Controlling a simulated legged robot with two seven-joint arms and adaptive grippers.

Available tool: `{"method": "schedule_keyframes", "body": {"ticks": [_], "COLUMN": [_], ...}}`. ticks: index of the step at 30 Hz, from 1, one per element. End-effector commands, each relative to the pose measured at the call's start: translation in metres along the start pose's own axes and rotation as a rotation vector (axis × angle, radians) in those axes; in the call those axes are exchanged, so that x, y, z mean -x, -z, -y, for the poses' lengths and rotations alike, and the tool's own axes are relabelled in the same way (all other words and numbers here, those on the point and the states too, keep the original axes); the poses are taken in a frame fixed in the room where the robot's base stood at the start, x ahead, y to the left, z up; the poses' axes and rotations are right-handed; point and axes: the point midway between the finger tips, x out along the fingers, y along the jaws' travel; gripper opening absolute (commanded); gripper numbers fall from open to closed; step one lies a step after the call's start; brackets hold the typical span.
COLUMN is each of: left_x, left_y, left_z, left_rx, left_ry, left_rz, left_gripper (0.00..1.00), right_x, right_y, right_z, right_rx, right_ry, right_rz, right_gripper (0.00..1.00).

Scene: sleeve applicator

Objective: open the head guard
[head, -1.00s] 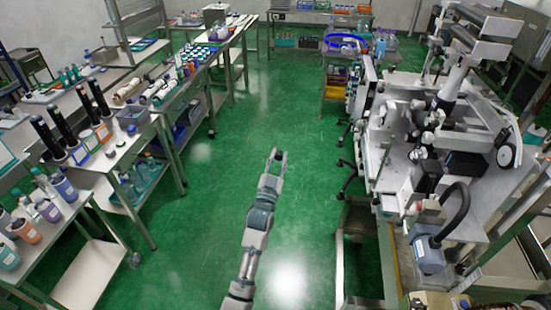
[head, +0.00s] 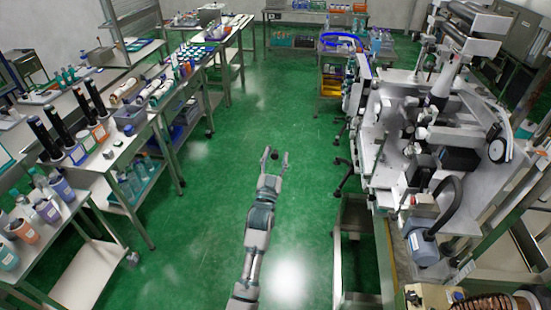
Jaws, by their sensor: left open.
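The sleeve applicator machine (head: 405,150) stands on the right side of the head view, with a grey-white bed and several mechanisms on it. Its upper head unit (head: 455,60) is at the top right, with rollers and a pale column. I cannot tell which part is the head guard, or whether it is open. My left gripper (head: 274,157) is open and empty, over the green floor in the middle, left of the machine and apart from it. My right gripper is not in view.
Tables on the left carry bottles, dark cylinders (head: 45,138) and jars. A grey-blue motor (head: 423,246) with a black hose sits at the machine's near end. A cart with a blue-rimmed bin (head: 340,42) stands at the back. The green floor (head: 225,200) between is clear.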

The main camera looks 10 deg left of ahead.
Motion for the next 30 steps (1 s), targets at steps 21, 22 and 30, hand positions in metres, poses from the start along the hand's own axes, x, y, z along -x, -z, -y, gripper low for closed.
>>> {"method": "schedule_keyframes", "body": {"ticks": [21, 22, 30], "left_x": [0.113, 0.115, 0.120], "left_y": [-0.001, -0.001, -0.001], "left_z": [-0.003, -0.003, -0.003], "left_rx": [-0.001, -0.001, -0.001], "left_ry": [-0.001, -0.001, -0.001], "left_rz": [0.001, 0.001, 0.000], "left_gripper": [0.52, 0.52, 0.52], "right_x": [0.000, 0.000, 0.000], "right_y": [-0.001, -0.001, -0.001], "right_z": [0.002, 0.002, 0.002], "right_rx": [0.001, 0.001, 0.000], "right_ry": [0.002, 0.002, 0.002], "right_rz": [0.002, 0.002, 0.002], "right_gripper": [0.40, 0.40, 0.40]}}
